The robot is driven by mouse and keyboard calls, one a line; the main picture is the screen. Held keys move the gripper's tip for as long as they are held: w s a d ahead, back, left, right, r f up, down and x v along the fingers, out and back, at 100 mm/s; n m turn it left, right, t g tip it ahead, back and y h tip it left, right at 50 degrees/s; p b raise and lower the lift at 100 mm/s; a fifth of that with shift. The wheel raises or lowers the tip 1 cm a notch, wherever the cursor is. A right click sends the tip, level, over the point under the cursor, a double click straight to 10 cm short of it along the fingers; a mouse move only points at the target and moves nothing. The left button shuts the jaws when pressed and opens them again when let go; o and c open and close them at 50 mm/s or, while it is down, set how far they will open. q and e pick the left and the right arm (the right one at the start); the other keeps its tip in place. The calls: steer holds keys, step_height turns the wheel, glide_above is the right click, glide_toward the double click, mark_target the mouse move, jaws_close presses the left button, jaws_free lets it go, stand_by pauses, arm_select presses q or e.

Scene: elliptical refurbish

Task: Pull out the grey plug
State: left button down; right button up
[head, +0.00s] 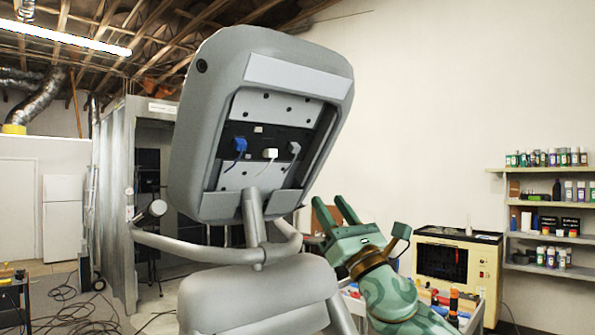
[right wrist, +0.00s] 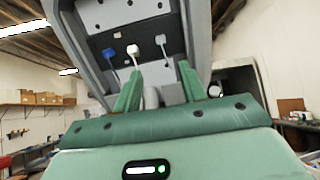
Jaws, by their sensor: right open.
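The grey plug (head: 294,147) sits in the rightmost place of a row of three plugs in the dark strip of a large tilted grey panel (head: 185,140). In the right wrist view the grey plug (right wrist: 161,40) shows just beyond and above the gap between my fingers. My right gripper (head: 330,203) is open and empty, below and to the right of the panel in the head view, apart from the plug. It also shows in the right wrist view (right wrist: 160,68). My left gripper is not in view.
A white plug (head: 270,153) and a blue plug (head: 240,144) sit left of the grey one, with cords hanging down. Grey tubes (head: 255,225) stand below the panel. A cream machine (head: 455,265) and shelves with bottles (head: 545,202) are at the right.

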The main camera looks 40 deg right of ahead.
mark_target(297, 150)
steer(key=p+x, duration=0.8)
steer(key=x, duration=0.7)
steer(key=shift+d+r, duration=0.1)
steer(key=shift+r, duration=0.05)
steer(key=shift+w+r+p, duration=0.3)
steer(key=shift+w+r, duration=0.1)
steer(key=shift+w, duration=0.1)
